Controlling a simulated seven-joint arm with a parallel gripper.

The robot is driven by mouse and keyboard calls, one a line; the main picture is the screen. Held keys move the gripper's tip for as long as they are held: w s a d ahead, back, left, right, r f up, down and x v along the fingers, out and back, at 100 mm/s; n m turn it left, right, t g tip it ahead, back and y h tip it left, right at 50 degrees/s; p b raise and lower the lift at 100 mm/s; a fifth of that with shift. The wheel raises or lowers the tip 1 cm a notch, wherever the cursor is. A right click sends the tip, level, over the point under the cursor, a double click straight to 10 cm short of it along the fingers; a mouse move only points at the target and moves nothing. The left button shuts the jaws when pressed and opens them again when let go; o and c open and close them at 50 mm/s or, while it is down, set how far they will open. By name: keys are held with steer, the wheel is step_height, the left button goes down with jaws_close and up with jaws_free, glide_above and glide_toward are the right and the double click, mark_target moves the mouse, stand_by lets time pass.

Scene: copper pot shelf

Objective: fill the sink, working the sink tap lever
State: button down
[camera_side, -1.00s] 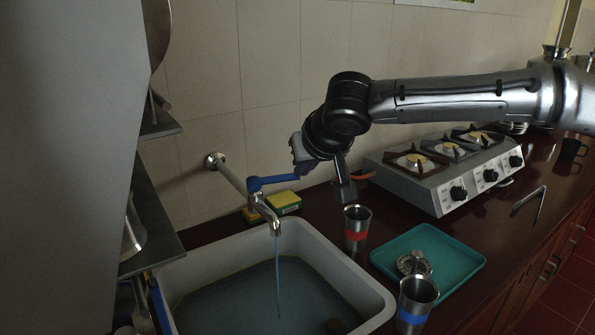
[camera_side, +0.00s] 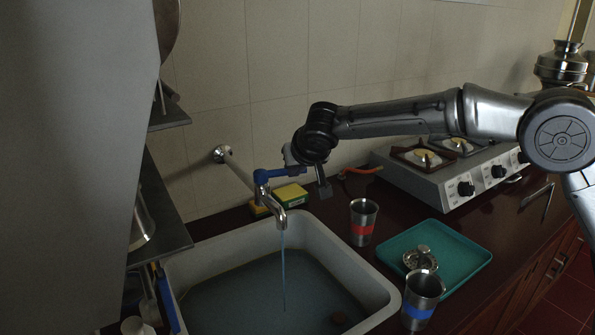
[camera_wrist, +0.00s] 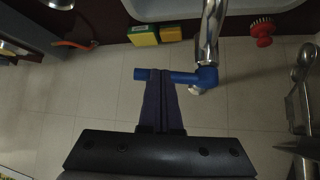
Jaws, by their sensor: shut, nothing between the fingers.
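The sink tap (camera_side: 277,203) is chrome, and its blue lever (camera_side: 271,176) points to the right along the wall. A thin stream of water (camera_side: 285,270) runs from the spout into the white sink (camera_side: 385,300), where water covers the bottom. My gripper (camera_wrist: 160,78) is shut and empty, with its dark fingertips at the blue lever (camera_wrist: 184,77) in the wrist view. They overlap the lever there; I cannot tell whether they touch it. In the side view my wrist is just above the lever's free end.
A yellow-green sponge (camera_side: 290,194) lies behind the sink. A red-banded steel cup (camera_side: 363,225), a teal tray (camera_side: 460,255) and a blue-banded cup (camera_side: 421,300) stand to the right. A stove (camera_side: 440,180) is farther back. A dark shelf (camera_side: 165,230) is at the left.

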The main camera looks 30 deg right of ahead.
steer(key=shift+w+d, duration=0.75)
steer(key=shift+w, duration=0.25)
steer(key=shift+s, duration=0.1)
steer(key=s+r, duration=0.8)
steer(key=s, duration=0.3)
steer(key=shift+w, duration=0.1)
stand_by(0.5)
